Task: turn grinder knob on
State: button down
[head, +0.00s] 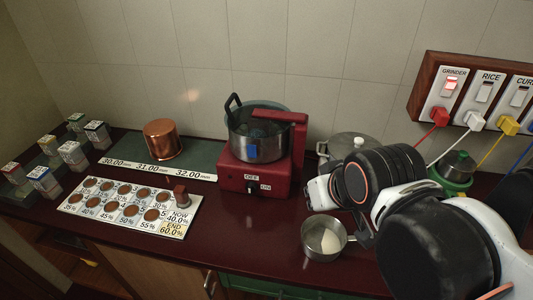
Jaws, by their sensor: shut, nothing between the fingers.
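The red grinder (262,172) stands on the counter in the middle of the head view. Its small dark knob (251,188) is on the front face, between the OFF and ON labels; the way it points is too small to read. A metal pot (258,147) with a dark handle and a blue mark sits on top, beneath a red arm. My gripper (318,193) is to the right of the grinder, shut and empty, apart from the knob. My arm comes in from the lower right and partly hides the gripper.
A small metal pan (323,238) with pale contents stands near the front edge, close to my arm. A lidded pot (350,145) and green appliance (458,168) are behind my arm. A wall switch panel (436,72) has a lit GRINDER switch. A label board (128,207) lies left.

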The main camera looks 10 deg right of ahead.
aim_at(251, 187)
jog(key=k+l, duration=0.1)
jog(key=l, duration=0.3)
jog(key=k+l+u, duration=0.1)
jog(key=l, duration=0.35)
jog(key=k+l, duration=0.15)
jog(key=l, duration=0.25)
jog(key=k+l+u, duration=0.1)
jog(key=l, duration=0.35)
jog(key=k, duration=0.05)
